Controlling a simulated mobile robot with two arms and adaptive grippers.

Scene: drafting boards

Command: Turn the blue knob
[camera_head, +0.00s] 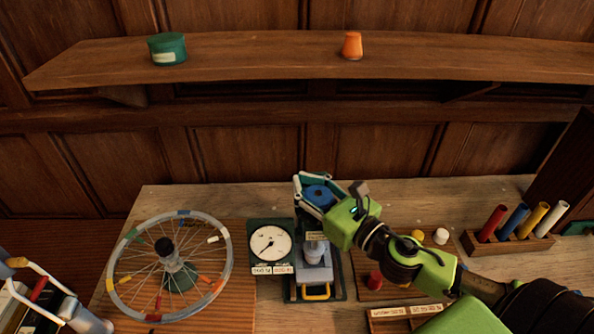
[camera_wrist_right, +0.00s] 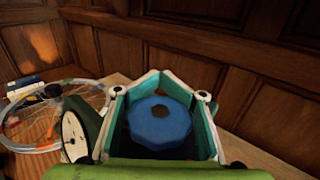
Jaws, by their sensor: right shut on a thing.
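The blue knob (camera_head: 319,194) has a scalloped edge and a dark centre, and sits at the top of a grey device with a yellow handle (camera_head: 316,291). My right gripper (camera_head: 315,190) comes in from the right and is shut around the knob. In the right wrist view the knob (camera_wrist_right: 159,122) lies between the teal finger pads (camera_wrist_right: 160,110), which bend around it. The far side of the knob's stem is hidden. A round white dial (camera_head: 270,244) with a black needle stands left of the device. My left gripper is not in view.
A spoked wheel (camera_head: 112,273) lies left of the dial. A rack (camera_head: 513,241) with coloured tubes stands at the right. A red-topped peg (camera_head: 375,279) and small yellow and white balls (camera_head: 441,236) lie under or near my right arm. A shelf (camera_head: 260,58) runs above.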

